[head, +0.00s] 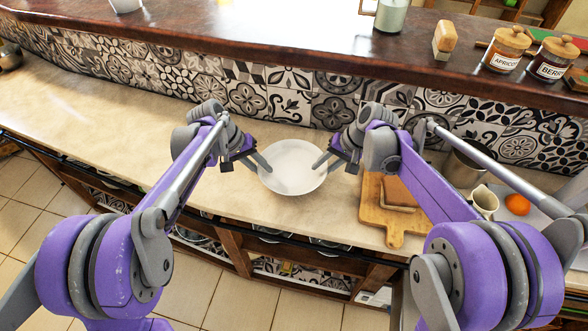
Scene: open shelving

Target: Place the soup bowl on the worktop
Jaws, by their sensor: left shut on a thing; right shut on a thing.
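The soup bowl (292,167) is white and round and shows in the middle of the head view, over the beige worktop (110,95). My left gripper (264,166) is shut on its left rim. My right gripper (321,164) is shut on its right rim. The bowl looks level. I cannot tell from this view whether its base touches the worktop or hangs a little above it.
A wooden cutting board (373,209) with a bread-like block (398,193) lies to the right. A cream jug (484,202), an orange (517,204) and a metal pot (463,165) stand beyond it. The worktop on the left is clear. A raised brown ledge (230,40) runs behind.

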